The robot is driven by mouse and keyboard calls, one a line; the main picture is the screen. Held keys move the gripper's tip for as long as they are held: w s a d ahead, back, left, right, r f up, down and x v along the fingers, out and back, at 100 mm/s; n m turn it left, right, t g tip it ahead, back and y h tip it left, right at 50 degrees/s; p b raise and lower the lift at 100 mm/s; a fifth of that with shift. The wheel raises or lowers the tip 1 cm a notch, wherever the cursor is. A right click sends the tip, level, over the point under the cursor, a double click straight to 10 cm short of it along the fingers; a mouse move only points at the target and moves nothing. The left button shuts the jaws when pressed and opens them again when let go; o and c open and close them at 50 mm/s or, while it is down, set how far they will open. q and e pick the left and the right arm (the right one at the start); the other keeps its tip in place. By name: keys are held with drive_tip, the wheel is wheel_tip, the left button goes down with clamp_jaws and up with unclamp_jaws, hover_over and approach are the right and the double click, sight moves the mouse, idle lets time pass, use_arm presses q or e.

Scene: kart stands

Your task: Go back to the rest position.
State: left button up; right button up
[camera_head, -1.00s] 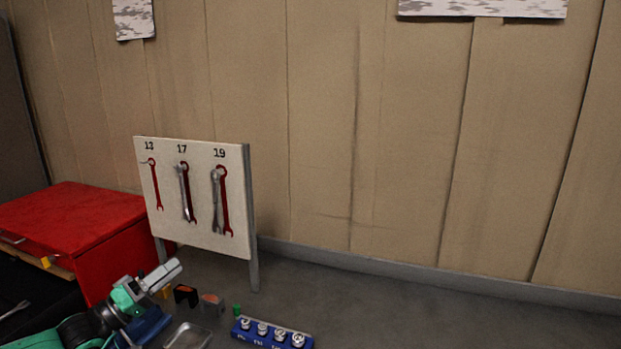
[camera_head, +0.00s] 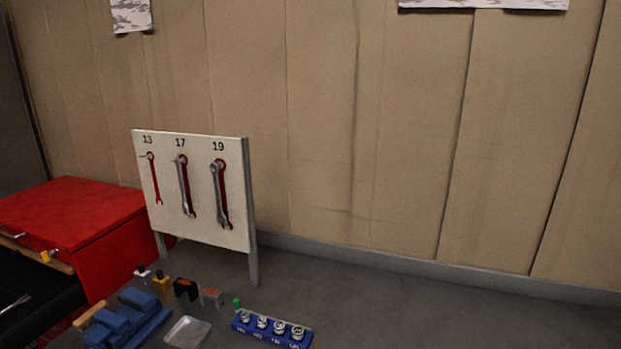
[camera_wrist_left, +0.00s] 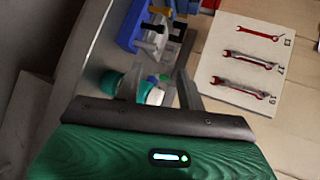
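My left gripper (camera_wrist_left: 162,80) shows in the left wrist view with its two fingers apart and nothing held between them. It has left the head view. My right gripper is in neither view. The tool board (camera_head: 202,237) stands upright against the wall. Silver wrenches hang over the red outlines under 17 (camera_head: 185,188) and 19 (camera_head: 220,195). Under 13, the red outline (camera_head: 155,180) shows bare. In the left wrist view the board (camera_wrist_left: 235,50) lies beyond the fingers, at the upper right.
A red cabinet (camera_head: 70,205) with an open drawer stands at the left; a silver tool (camera_head: 14,304) lies in it. Grey surface at right is clear.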

use_arm(q)
drive_tip(key=s+d+f+n+g+h, duration=0.25)
drive_tip(key=s+f+n+g, duration=0.3)
drive_tip(key=s, duration=0.45)
drive_tip(key=s+d+f+n+g+h, duration=0.2)
drive_tip(key=s+f+n+g+h, duration=0.15)
drive_tip(key=s+f+n, duration=0.55)
wheel_tip(320, 180, down, 29)
drive_tip(key=s+m+g, duration=0.2)
drive_tip(key=s+m, duration=0.1)
drive_tip(key=s+a+f, duration=0.2)
drive_tip(key=s+f, duration=0.7)
drive_tip(key=s+a+f, duration=0.2)
drive_tip(key=s+f, duration=0.6)
drive_tip(key=s, duration=0.1)
drive_tip(key=shift+s+f+g+y, duration=0.2)
drive_tip(key=shift+f+g+y, duration=0.1)
drive_tip(key=shift+f+g, duration=0.1)
